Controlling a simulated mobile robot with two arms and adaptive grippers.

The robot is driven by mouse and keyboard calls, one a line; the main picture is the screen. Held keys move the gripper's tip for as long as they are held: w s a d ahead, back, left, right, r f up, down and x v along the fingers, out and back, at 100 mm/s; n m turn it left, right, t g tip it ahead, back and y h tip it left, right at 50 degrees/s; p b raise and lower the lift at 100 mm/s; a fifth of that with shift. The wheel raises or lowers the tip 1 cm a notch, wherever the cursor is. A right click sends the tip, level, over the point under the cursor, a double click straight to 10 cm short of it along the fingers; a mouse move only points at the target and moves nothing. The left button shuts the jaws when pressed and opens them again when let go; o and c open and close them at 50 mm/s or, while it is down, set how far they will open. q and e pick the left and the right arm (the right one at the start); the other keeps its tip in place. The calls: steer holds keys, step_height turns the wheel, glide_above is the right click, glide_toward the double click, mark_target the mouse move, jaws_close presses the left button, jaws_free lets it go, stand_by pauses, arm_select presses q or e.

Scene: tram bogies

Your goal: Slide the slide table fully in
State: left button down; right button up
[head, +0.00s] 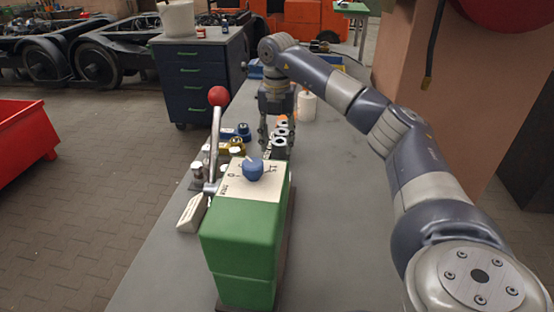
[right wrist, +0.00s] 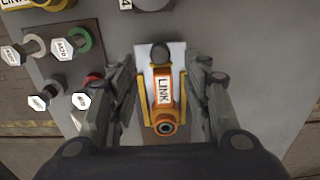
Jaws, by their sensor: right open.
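A green machine (head: 243,235) with a cream top plate, a blue knob (head: 253,168) and a lever with a red ball (head: 218,96) stands on the grey bench. I cannot tell for certain which part is the slide table. My right gripper (head: 264,136) points down beyond the green machine. In the right wrist view its open fingers (right wrist: 161,70) stand either side of an orange part marked LINK (right wrist: 163,92), with a yellow holder (right wrist: 146,108) around it and a white plate (right wrist: 176,52) behind. Contact is not clear. My left gripper is not in view.
Labelled bolts (right wrist: 32,48) and ringed parts (right wrist: 80,40) stand on a brown plate left of the fingers. A white block (head: 191,214) lies left of the green machine. A white cylinder (head: 307,106) stands farther back. The bench's right side (head: 345,190) is clear below my arm.

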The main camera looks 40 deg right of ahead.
step_height(320, 180, down, 7)
steer(key=shift+r+p, duration=0.15)
steer(key=shift+p, duration=0.15)
jaws_close()
